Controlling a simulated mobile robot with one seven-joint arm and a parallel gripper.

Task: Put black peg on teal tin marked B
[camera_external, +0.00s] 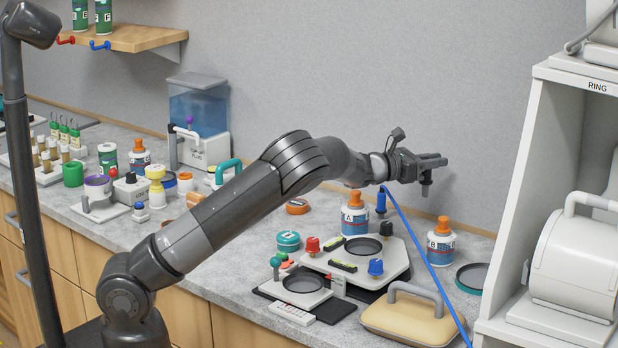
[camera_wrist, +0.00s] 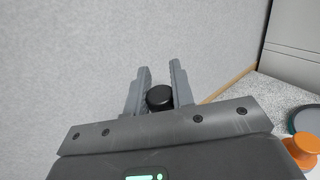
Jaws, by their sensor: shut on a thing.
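My gripper (camera_external: 436,161) is raised high above the back of the counter, its fingers pointing right. It is shut on a black peg (camera_external: 425,189), which hangs down below the fingers. In the wrist view the round black top of the peg (camera_wrist: 160,97) shows between the fingers of my gripper (camera_wrist: 160,67). A round teal-rimmed tin with a dark top (camera_external: 473,279) lies on the counter at the right, below my gripper. Its teal rim also shows at the right edge of the wrist view (camera_wrist: 292,121). I cannot read a letter on it.
A white bottle marked B with an orange cap (camera_external: 441,241) stands just left of the teal-rimmed tin. Another small teal tin (camera_external: 288,241) sits farther left. A blue cable (camera_external: 418,245), a handled tan case (camera_external: 410,318) and a white shelf unit (camera_external: 535,150) surround this area.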

